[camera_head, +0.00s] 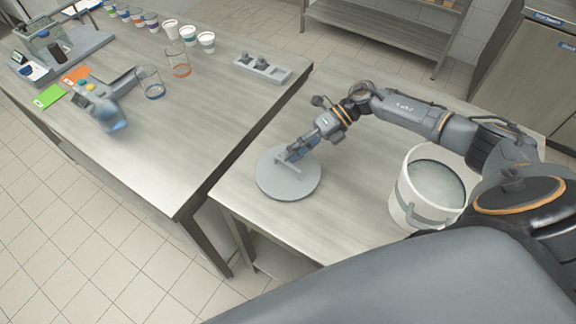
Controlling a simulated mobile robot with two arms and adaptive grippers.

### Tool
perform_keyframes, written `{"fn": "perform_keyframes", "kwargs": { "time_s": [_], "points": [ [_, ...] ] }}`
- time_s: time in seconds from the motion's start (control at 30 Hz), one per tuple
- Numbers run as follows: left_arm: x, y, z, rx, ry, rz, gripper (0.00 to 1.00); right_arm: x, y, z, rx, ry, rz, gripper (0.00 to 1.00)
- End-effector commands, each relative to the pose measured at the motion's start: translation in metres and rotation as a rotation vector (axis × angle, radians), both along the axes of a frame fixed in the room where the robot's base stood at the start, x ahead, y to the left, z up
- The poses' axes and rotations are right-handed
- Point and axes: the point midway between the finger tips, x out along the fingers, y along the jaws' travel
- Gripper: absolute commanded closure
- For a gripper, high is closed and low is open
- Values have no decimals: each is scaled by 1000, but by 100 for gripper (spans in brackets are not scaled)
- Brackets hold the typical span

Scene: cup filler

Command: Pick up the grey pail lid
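The round grey pail lid (270,184) lies flat, apparently on the near right table, close to its left edge. A raised handle stands at its middle. My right gripper (292,154) reaches down to this handle from the upper right. Its fingers overlap the handle in the picture, and I cannot tell if they are closed on it. The white pail (404,192) stands open to the right of the lid, with a grey handle on its front and pale contents inside. My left gripper is not in view.
A second table (185,150) on the left holds paper cups (206,42), two clear glasses (150,82), a grey holder (262,68), a green card (48,96) and a blue-grey device (105,108). A narrow gap separates the tables. Bare tabletop lies between lid and pail.

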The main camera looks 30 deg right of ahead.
Motion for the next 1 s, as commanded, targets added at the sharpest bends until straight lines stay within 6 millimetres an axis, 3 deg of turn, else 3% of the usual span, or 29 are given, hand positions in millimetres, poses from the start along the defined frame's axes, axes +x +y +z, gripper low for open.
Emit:
{"fn": "perform_keyframes", "kwargs": {
  "time_s": [0.33, 0.53, 0.87, 1.0],
  "points": [
    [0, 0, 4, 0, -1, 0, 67, 0, 9, -7, -2, 0, 0, 62],
    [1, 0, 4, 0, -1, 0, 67, 0, 9, -7, -2, 0, 0, 100],
    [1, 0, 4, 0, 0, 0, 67, 0, 8, -6, -2, 0, 0, 100],
    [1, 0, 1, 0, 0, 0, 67, 1, 8, 4, -3, -4, 1, 100]
  ]
}}
